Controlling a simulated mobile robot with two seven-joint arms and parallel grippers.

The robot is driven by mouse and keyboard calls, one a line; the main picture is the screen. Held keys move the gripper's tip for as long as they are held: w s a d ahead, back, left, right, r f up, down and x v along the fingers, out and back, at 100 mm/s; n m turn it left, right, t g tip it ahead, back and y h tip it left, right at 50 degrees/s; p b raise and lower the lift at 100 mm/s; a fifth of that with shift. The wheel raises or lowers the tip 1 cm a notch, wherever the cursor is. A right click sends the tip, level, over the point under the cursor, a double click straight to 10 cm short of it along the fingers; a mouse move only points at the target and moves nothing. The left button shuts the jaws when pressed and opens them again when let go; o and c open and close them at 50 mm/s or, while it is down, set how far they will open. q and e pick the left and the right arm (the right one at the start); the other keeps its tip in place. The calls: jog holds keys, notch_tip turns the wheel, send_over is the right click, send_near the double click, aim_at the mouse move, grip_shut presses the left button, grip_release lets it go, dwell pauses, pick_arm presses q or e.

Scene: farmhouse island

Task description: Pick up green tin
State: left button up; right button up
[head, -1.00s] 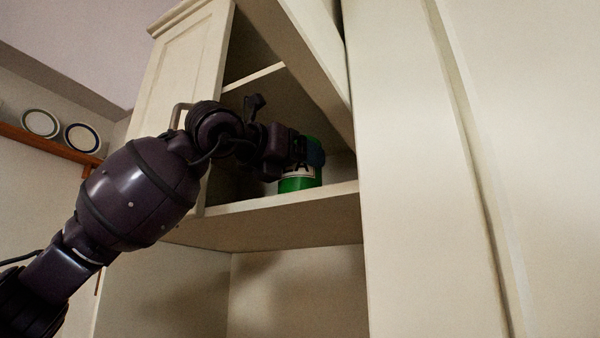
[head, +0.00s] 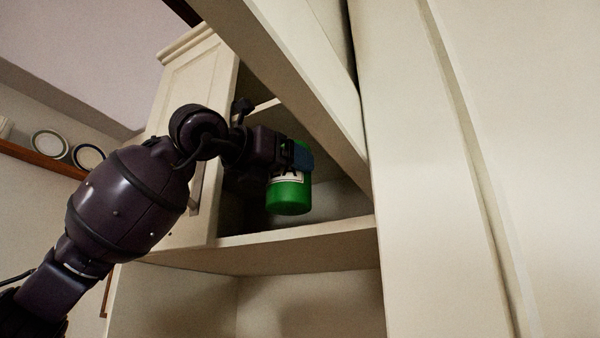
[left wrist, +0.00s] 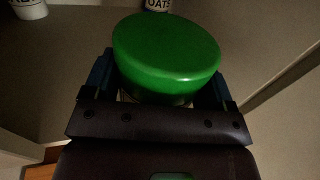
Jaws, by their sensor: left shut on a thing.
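The green tin (head: 289,194) has a pale label with dark letters, partly hidden by my gripper. My left gripper (head: 301,157) is shut on it and holds it upright or nearly so, above the cabinet shelf (head: 300,232). In the left wrist view the tin's round green top (left wrist: 166,54) sits between the blue fingertips of the gripper. My right gripper is not in view.
The cabinet door (head: 186,100) stands open at the left. Cream panels (head: 440,170) close off the right side. In the left wrist view, a tin marked OATS (left wrist: 158,5) and another pale container (left wrist: 30,9) stand further off. Plates (head: 50,144) rest on a wall shelf at left.

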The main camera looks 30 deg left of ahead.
pick_arm(q)
jog(key=v, duration=1.3)
jog(key=shift+p, duration=0.4)
